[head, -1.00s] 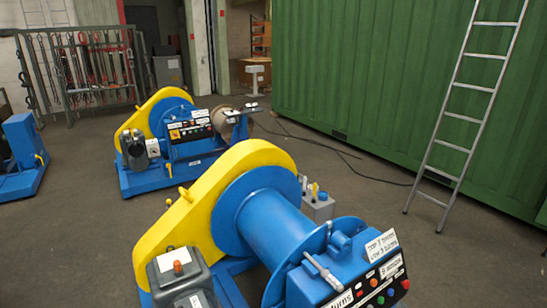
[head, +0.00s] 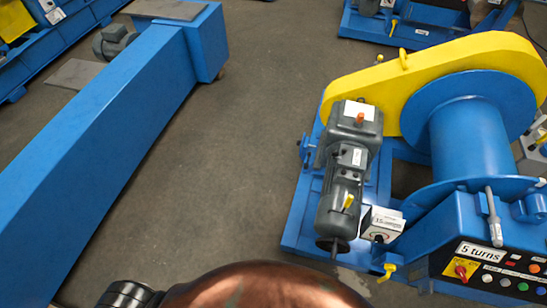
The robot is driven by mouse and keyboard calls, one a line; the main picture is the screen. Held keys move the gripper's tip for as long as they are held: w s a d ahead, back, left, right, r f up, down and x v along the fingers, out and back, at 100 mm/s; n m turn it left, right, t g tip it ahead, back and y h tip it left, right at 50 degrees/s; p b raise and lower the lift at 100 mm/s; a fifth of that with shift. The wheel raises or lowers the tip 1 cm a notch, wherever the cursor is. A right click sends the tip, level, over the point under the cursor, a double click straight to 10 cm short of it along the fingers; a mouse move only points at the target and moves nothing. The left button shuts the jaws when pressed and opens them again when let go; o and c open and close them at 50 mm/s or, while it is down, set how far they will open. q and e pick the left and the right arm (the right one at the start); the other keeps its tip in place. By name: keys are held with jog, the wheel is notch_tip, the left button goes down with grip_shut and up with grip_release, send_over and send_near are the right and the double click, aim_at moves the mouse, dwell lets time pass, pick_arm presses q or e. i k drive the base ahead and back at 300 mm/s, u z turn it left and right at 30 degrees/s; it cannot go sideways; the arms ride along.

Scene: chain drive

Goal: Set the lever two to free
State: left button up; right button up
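A blue winch with a blue drum (head: 470,140) and a yellow chain guard (head: 440,72) stands at the right. A silver lever (head: 494,218) stands upright in the picture at its front. A small yellow lever (head: 348,201) sits on the grey motor (head: 345,185), and a yellow handle (head: 387,272) is low at the frame's front. I cannot read a number on any lever, so I cannot tell which is lever two. Neither of my grippers is in view; my own brown-orange body part fills the bottom middle.
A control panel (head: 505,272) with colored buttons, a red-yellow switch and a "5 turns" label is at the lower right. A white box (head: 381,224) with a dark knob sits beside the motor. A long blue beam (head: 110,140) crosses the left. Grey floor (head: 245,130) between is clear.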

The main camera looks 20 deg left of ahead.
aim_at(306, 165)
jog(key=z, duration=0.15)
jog(key=k, duration=0.35)
jog(key=u, duration=1.4)
jog(key=i, duration=0.85)
jog(key=u, duration=0.45)
jog(key=i, duration=0.85)
jog(key=z, duration=0.55)
jog(key=i, duration=0.85)
jog(key=z, duration=1.05)
jog(key=i, duration=0.35)
jog(key=z, duration=0.25)
